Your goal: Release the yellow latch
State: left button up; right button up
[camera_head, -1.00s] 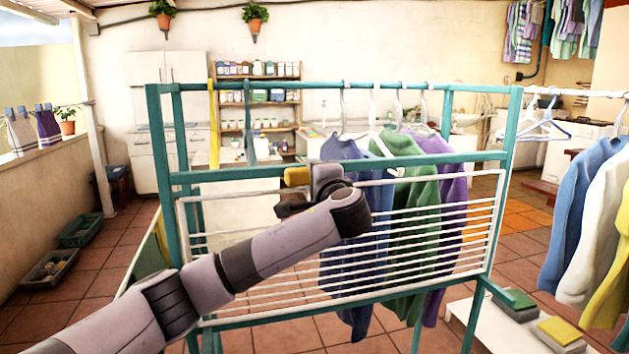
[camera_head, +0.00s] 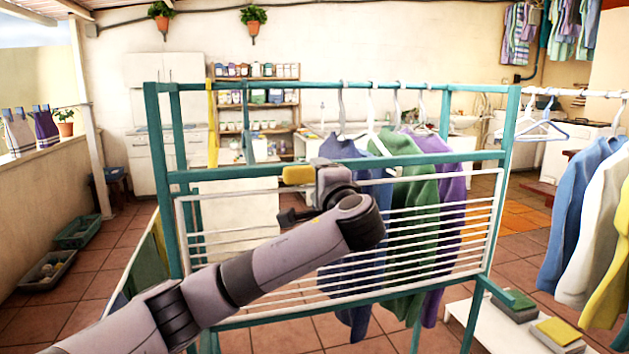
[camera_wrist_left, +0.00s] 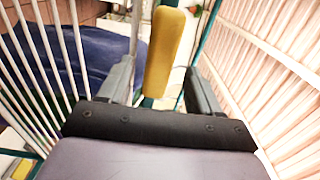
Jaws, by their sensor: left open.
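In the left wrist view, the latch (camera_wrist_left: 165,45) appears between the two open dark fingers of my left gripper (camera_wrist_left: 161,82), with gaps on both sides. Whether anything touches it I cannot tell. My right gripper is not in view.
The teal rack frame (camera_head: 330,88) carries a white folding wire panel (camera_head: 470,235) close to my arm. Blue, green and purple garments (camera_head: 415,215) hang behind it. More clothes (camera_head: 590,215) hang at the right. Tiled floor (camera_head: 95,265) is open at the left.

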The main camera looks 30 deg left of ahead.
pick_arm(q)
jog(key=shift+v, duration=1.5)
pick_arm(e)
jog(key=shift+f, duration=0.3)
pick_arm(q)
jog(key=shift+f, duration=0.1)
